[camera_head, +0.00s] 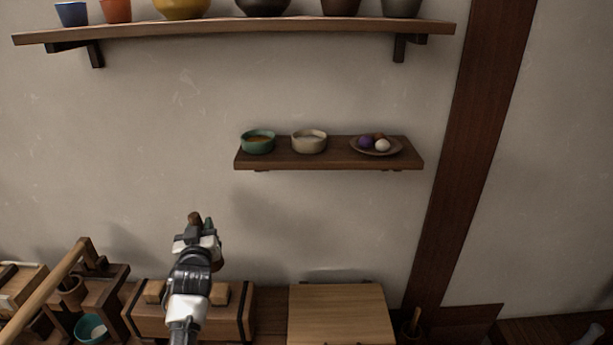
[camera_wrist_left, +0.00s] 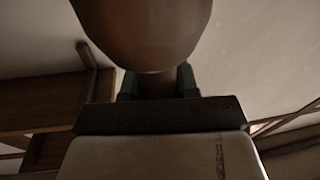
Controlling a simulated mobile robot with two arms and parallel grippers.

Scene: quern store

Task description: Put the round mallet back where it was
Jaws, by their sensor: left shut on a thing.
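My left gripper (camera_head: 201,228) is raised in front of the wall, above the wooden box with two light blocks. It is shut on the round mallet (camera_head: 194,217), of which only a small brown part shows in the head view. In the left wrist view the mallet's large rounded brown head (camera_wrist_left: 145,30) fills the top middle. Its narrower neck sits between the green fingers of the left gripper (camera_wrist_left: 158,85). The rest of the mallet is hidden. My right gripper is not in view.
A small wall shelf (camera_head: 290,160) holds a green bowl (camera_head: 258,145), a beige bowl (camera_head: 309,144) and a plate (camera_head: 360,150) of small balls. A long shelf (camera_head: 240,30) with pots runs above. Below are a wooden box (camera_head: 240,322), a flat wooden board (camera_head: 340,312) and a wooden frame (camera_head: 110,290).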

